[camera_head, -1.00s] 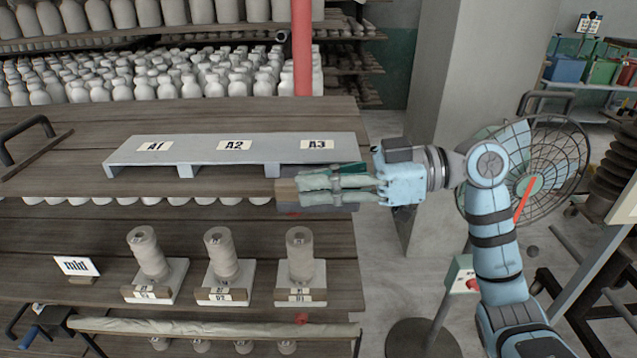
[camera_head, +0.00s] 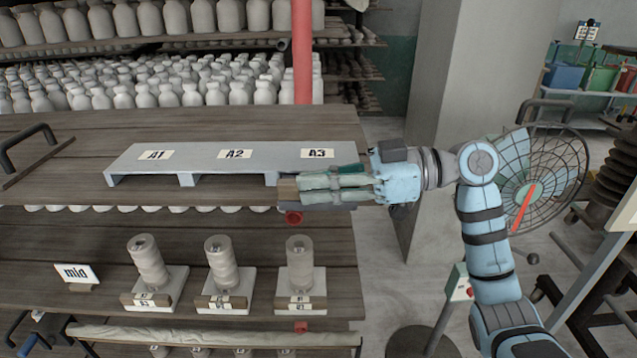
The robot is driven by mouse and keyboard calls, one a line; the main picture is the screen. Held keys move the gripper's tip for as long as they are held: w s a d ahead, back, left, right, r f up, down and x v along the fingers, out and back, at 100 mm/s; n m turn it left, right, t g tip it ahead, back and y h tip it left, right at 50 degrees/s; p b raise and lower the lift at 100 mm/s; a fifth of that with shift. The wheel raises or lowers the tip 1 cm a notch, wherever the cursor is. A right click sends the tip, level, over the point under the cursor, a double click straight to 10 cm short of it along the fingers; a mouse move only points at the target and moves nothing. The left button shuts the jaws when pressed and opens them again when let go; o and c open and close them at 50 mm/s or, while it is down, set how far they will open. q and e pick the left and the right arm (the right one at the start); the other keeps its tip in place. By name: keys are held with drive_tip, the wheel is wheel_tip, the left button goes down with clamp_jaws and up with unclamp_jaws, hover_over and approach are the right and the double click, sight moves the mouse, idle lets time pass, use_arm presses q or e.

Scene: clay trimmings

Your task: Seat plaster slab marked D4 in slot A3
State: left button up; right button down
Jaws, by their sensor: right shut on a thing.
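My right gripper (camera_head: 305,190) comes in from the right and is shut on a slab (camera_head: 288,189) whose brown, wood-coloured end shows past the fingertips. The fingers cover most of it, and no D4 marking can be read. The grey rack (camera_head: 210,160) on the upper wooden shelf carries labels A1, A2 and A3. Slot A3 is the opening under the A3 label (camera_head: 320,153), at the rack's right end. The held slab is at the front of that opening; the fingers hide how far in it reaches. My left gripper is not in view.
Three clay pieces stand on white slabs with wooden fronts on the lower shelf (camera_head: 80,235), beside a "mid" sign (camera_head: 77,275). A red post (camera_head: 302,50) rises behind the rack. A fan (camera_head: 530,185) stands at right.

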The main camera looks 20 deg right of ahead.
drive_tip(key=shift+w+d, duration=0.15)
drive_tip(key=shift+w, duration=0.6)
drive_tip(key=c, duration=1.5)
unclamp_jaws()
drive_tip(key=shift+w, duration=0.1)
drive_tip(key=v, duration=1.2)
